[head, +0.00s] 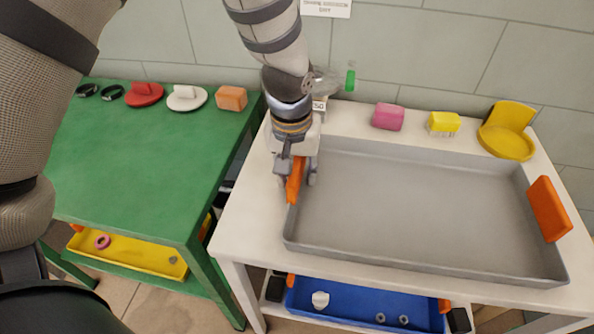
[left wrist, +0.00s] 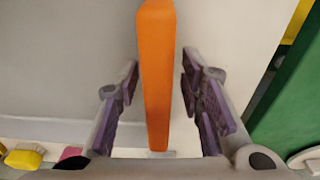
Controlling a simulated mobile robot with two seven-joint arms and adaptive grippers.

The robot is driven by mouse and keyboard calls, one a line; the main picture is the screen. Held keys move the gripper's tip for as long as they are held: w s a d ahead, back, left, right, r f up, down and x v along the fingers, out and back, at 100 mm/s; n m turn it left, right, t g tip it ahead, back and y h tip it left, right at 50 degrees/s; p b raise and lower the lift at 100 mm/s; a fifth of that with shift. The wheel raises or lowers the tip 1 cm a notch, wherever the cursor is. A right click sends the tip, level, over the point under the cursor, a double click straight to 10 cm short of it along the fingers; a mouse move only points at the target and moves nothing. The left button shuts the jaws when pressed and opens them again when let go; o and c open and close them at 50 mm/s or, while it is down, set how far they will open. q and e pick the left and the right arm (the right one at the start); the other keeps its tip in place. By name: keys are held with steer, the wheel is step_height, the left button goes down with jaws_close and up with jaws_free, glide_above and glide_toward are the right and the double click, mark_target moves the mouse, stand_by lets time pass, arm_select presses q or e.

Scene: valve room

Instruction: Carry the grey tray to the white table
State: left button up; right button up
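The grey tray (head: 420,205) lies flat on the white table (head: 262,228). It is empty and has an orange handle at each short end. The right handle (head: 548,208) is free. My left gripper (head: 297,178) points down at the left handle (head: 294,182). In the left wrist view this handle (left wrist: 156,75) stands between the two purple-padded fingers of my left gripper (left wrist: 160,75). Gaps show on both sides, so the fingers are open around it. The gripper partly hides the handle in the head view. My right gripper is in neither view.
A pink sponge (head: 388,116), a yellow brush (head: 443,123) and a yellow dustpan-like piece (head: 508,130) stand behind the tray. A green table (head: 130,165) is at left, its front clear. A blue tray (head: 350,304) is below the white table.

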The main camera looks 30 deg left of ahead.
arm_select(q)
steer(key=r, duration=0.4)
steer(key=s+r, duration=0.1)
steer(key=r, duration=0.6)
steer(key=shift+s+r, duration=0.25)
steer(key=shift+r, duration=0.15)
